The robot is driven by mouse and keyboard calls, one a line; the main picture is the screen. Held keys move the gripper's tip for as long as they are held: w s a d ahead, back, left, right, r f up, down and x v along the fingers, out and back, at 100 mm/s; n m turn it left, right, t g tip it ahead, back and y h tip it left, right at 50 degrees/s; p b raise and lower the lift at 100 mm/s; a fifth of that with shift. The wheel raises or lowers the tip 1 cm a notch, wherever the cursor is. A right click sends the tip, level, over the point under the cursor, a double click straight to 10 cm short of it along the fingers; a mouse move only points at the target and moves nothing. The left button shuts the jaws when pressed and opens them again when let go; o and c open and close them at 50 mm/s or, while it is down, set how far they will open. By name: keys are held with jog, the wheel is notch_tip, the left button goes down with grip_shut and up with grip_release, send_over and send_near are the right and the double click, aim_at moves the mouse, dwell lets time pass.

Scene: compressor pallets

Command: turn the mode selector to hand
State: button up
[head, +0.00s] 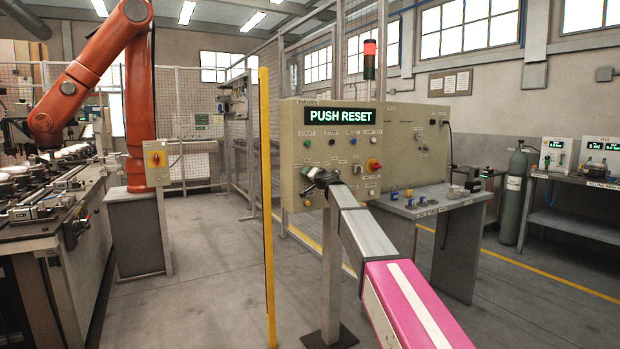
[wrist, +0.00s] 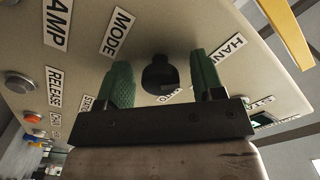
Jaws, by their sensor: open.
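The mode selector (wrist: 158,78) is a round black knob on the beige control panel (head: 292,130). In the wrist view it sits between the two green fingers of my open gripper (wrist: 164,72), with gaps on both sides. I cannot tell whether the fingertips reach past the knob. The MODE label (wrist: 117,33) is to its left, the HAND label (wrist: 229,47) to its right; another label below it is partly hidden by my gripper. In the head view my gripper (head: 316,181) is at the panel's lower left and hides the selector.
The panel display (head: 339,116) reads PUSH RESET. A yellow post (head: 266,200) stands left of the panel. A grey table (head: 450,205) with small parts is to the right.

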jog(key=shift+s, duration=0.1)
jog(key=v, duration=1)
jog(key=shift+s+d, duration=0.25)
jog(key=s+d+f+n+g+h, duration=0.1)
jog(key=s+d+f+g, duration=0.2)
jog(key=s+f, duration=0.55)
jog(key=s+d+f+n+g+h, duration=0.15)
jog(key=s+d+f, duration=0.25)
jog(key=f, duration=0.9)
jog(key=s+d+f+g+h, duration=0.1)
jog(key=s+d+f+g, duration=0.25)
jog(key=s+f, duration=0.5)
jog(key=s+d+f+g+h, duration=0.3)
jog(key=s+d+f, duration=0.3)
jog(key=s+f, duration=0.3)
jog(key=s+d+f+g+h, duration=0.3)
jog(key=s+d+f, duration=0.4)
jog(key=s, duration=0.8)
notch_tip(320, 180, down, 3)
jog(key=shift+r+g, duration=0.2)
jog(key=shift+g, duration=0.3)
